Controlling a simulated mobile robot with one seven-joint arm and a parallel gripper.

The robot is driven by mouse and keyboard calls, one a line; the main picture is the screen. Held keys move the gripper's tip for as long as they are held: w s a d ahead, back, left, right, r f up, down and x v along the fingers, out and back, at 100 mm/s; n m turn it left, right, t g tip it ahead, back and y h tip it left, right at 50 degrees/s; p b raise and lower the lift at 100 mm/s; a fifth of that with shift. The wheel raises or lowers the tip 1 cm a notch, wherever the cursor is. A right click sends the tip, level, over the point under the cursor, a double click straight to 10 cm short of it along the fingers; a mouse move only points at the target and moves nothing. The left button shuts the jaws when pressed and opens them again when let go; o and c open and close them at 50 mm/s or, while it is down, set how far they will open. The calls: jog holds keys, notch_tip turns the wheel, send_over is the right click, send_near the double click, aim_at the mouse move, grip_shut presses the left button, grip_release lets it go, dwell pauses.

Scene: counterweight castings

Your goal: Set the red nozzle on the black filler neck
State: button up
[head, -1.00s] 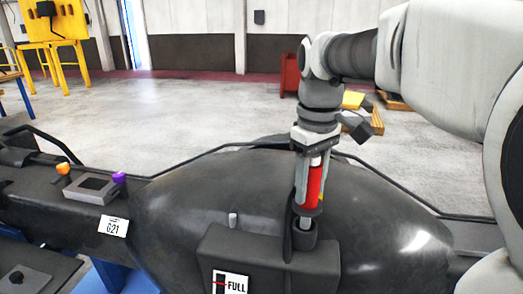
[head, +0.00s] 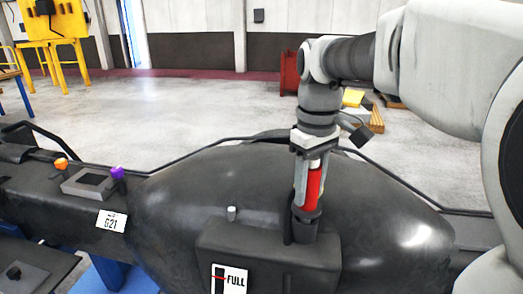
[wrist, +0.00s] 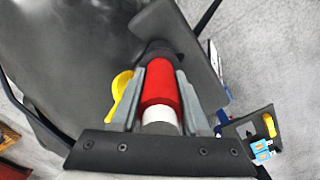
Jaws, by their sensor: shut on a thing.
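The red nozzle (head: 314,186) stands upright in my gripper (head: 307,181), over the raised block on the dark casting. The black filler neck (head: 303,232) rises from that block. The nozzle's dark lower collar meets the top of the neck, with no clear gap; whether it is fully seated I cannot tell. In the wrist view the red nozzle (wrist: 160,84) with a white band lies between the two grey fingers of my gripper (wrist: 158,88), which are shut on it. The dark neck (wrist: 158,48) shows beyond it, its opening hidden.
Orange (head: 61,164) and purple (head: 117,172) knobs sit further left. A black rail (head: 180,163) runs behind the casting. The floor beyond is mostly clear.

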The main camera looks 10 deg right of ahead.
jog(key=shift+f+b, duration=0.65)
jog(key=shift+f, duration=0.35)
jog(key=o, duration=1.2)
notch_tip(320, 180, up, 18)
jog(key=shift+f+p, duration=0.25)
jog(key=shift+p, duration=0.75)
jog(key=s+f+m+t, duration=0.2)
jog(key=s+f+m, duration=0.1)
jog(key=s+f, duration=0.4)
jog(key=s+f+m+t, duration=0.3)
jog(key=s+f, duration=0.3)
jog(key=f, duration=0.6)
jog(key=shift+s+f+t, duration=0.2)
jog(key=shift+s+t, duration=0.1)
jog(key=shift+s, duration=0.05)
